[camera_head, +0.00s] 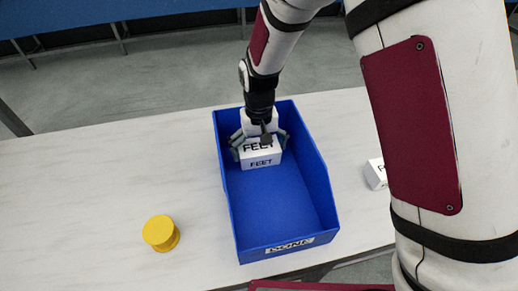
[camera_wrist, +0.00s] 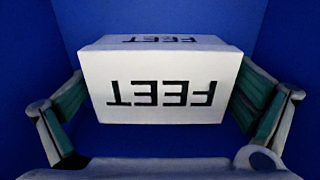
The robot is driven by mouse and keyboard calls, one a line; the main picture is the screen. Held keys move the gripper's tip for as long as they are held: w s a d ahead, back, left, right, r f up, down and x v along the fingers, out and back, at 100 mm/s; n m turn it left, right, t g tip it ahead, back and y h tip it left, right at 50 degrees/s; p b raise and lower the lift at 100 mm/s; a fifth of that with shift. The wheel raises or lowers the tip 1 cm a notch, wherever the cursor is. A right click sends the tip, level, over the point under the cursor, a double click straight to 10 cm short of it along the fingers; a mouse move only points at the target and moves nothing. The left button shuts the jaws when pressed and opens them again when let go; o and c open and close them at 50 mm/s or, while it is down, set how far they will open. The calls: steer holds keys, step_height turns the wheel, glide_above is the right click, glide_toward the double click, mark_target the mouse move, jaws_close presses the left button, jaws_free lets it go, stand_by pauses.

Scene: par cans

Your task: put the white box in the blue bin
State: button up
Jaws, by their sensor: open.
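The white box (camera_head: 261,158) marked FEET is inside the blue bin (camera_head: 285,215), toward its far end. My gripper (camera_head: 260,142) reaches down into the bin over this box, with a finger at either side of it. In the wrist view the white box (camera_wrist: 160,85) lies between the two spread fingers of my gripper (camera_wrist: 160,115), with blue bin walls around. The fingers are open; whether either touches the box is hard to tell. A white patch behind the gripper in the head view is partly hidden and unclear.
A second white box (camera_head: 375,174) sits on the table right of the bin, partly hidden by my arm. A yellow round object (camera_head: 161,233) stands left of the bin. The pale table (camera_head: 100,190) is clear at left. The bin's near half is empty.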

mark_target(259, 147)
step_height(259, 147, up, 12)
steer(key=p, duration=0.2)
steer(key=shift+r, duration=0.15)
steer(key=s+d+r+m, duration=0.2)
steer(key=s+d+r, duration=1)
steer(key=d+r, duration=0.2)
steer(key=s+d, duration=0.4)
steer(key=s, duration=0.5)
steer(key=s+d+m+t, duration=0.1)
steer(key=s+d, duration=0.3)
steer(key=s, duration=0.4)
steer(key=shift+s+r+t, duration=0.2)
steer(key=shift+s+t, duration=0.1)
steer(key=shift+s, duration=0.1)
